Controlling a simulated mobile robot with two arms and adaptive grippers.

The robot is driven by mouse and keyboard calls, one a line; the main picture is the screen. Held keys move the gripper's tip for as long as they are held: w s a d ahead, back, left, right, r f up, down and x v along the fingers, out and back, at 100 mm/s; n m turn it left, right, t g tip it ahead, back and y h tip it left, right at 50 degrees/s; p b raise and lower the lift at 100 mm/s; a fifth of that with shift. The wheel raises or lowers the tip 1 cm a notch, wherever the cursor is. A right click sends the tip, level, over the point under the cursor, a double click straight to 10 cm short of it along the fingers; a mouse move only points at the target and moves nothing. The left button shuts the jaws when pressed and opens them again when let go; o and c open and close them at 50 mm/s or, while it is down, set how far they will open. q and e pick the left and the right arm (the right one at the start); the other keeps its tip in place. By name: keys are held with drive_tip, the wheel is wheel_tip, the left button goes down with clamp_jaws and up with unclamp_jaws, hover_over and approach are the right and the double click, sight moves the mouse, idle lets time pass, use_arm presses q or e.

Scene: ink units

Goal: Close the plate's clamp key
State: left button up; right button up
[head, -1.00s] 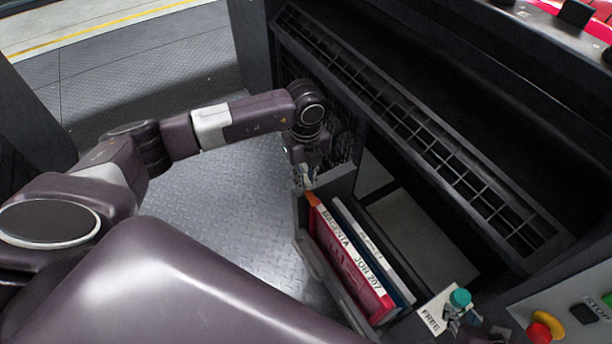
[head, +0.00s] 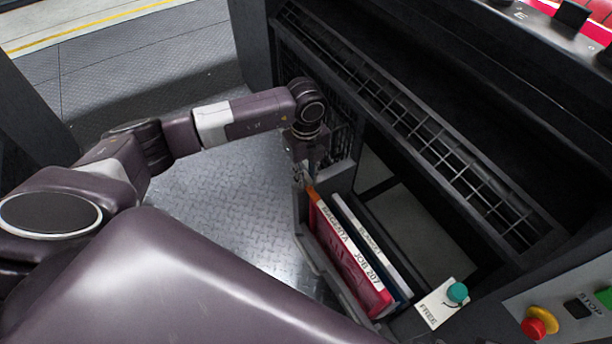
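A teal knob (head: 458,293), which looks like the clamp key, stands at the lower right by a white label (head: 432,308) reading FREE. A red plate (head: 347,262) marked MAGENTA JOB 207 stands in a dark rack left of it, with an orange piece (head: 311,193) at its far corner. A second, white-edged plate (head: 372,243) stands beside it. My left gripper (head: 299,176) points down just above the orange corner; its fingers are too small and dark to tell open from shut, or touching from apart. My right gripper is not in view.
A red button with a yellow part (head: 538,322) and a STOP panel (head: 585,308) are right of the knob. The dark machine with a long slotted grille (head: 430,150) rises behind the rack. Open metal floor (head: 220,200) lies left of the rack.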

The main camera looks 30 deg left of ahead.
sight(306, 176)
use_arm(q)
drive_tip(key=shift+o, duration=1.2)
drive_tip(key=shift+r, duration=0.15)
wheel_tip(306, 176, up, 12)
drive_tip(key=shift+s+f, duration=0.15)
drive_tip(key=shift+f, duration=0.05)
